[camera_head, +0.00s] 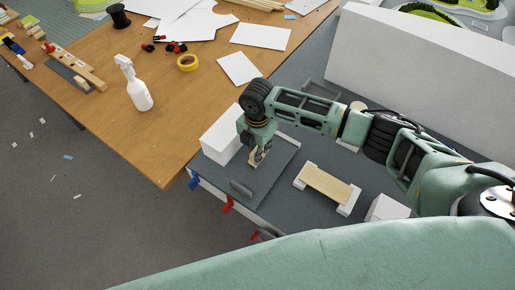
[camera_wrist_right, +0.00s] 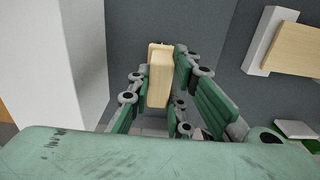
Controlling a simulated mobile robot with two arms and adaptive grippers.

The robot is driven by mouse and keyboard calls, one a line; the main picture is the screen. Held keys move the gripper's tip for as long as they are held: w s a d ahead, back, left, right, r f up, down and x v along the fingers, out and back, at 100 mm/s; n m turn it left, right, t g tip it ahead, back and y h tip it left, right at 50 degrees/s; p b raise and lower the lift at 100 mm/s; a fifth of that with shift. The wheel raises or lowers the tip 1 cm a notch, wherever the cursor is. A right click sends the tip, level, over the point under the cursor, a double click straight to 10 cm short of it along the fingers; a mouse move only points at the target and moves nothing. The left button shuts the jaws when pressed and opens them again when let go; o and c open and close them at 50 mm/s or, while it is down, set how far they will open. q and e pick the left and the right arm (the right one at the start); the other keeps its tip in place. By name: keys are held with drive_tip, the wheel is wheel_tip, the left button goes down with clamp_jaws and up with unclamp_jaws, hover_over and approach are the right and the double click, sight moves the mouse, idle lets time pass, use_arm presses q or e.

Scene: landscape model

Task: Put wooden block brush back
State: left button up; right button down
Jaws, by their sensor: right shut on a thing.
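My right gripper (camera_head: 258,157) points down over the dark grey surface (camera_head: 283,214) beside the wooden table. It is shut on a small light wooden block (camera_wrist_right: 160,78), the wooden block brush, which sits between its fingers in the right wrist view. In the head view only part of the block (camera_head: 253,160) shows below the fingers. I cannot tell whether the block touches the surface, and no bristles can be made out. My left gripper is in neither view.
A white box (camera_head: 222,137) stands close left of the gripper. A wooden plank on white supports (camera_head: 326,184) lies to the right. A dark grey pad (camera_head: 241,188) lies in front, near red (camera_head: 228,204) and blue (camera_head: 194,181) clamps. A long white wall (camera_head: 420,75) rises behind.

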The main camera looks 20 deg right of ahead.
drive_tip(key=shift+f, duration=0.2)
idle(0.3)
drive_tip(key=c, duration=1.5)
unclamp_jaws()
drive_tip(key=shift+c, duration=0.2)
wheel_tip(320, 180, up, 12)
